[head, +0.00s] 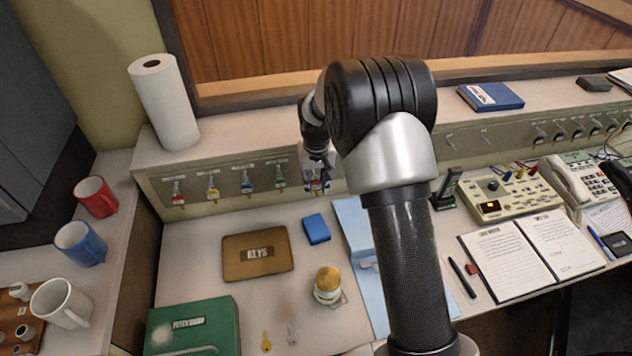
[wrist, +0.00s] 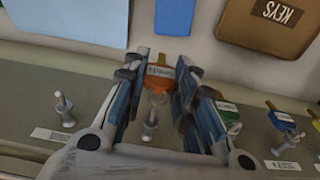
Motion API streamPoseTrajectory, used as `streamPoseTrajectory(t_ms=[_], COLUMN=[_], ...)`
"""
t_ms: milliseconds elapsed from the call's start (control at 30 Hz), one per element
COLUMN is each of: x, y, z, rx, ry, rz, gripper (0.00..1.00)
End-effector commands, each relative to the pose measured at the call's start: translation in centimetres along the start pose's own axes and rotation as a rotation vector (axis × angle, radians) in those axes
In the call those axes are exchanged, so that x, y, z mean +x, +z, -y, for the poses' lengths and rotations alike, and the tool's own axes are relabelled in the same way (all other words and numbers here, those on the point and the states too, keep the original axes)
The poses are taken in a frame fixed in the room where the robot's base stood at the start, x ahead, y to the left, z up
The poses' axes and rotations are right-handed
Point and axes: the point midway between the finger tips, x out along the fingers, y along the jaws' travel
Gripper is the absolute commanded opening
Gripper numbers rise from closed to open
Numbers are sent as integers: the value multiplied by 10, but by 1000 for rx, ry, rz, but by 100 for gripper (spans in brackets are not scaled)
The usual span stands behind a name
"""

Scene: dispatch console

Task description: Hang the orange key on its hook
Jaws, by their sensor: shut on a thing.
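The orange key's tag (wrist: 160,77), with a pale label, is between the fingers of my gripper (wrist: 158,88) in the wrist view. The gripper is shut on it. A pale hook (wrist: 151,124) on the panel shows just below the tag, between the fingers. I cannot tell whether the key's ring is around the hook or only in front of it. In the head view my gripper (head: 317,172) is at the hook panel (head: 154,194), right of the green-tagged key (head: 280,180); my arm hides much of it.
Red (head: 178,195), yellow (head: 213,190) and blue (head: 246,184) tagged keys hang further left. An empty hook (wrist: 63,104) shows in the wrist view.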

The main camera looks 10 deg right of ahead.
Motion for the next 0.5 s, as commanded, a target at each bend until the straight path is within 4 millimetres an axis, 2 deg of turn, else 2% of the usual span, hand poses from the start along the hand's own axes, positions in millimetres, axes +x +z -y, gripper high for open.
streamPoseTrajectory(t_ms=[500], x=[0], y=[-7], z=[0], rx=[0], ry=[0], rz=[0], gripper=[0])
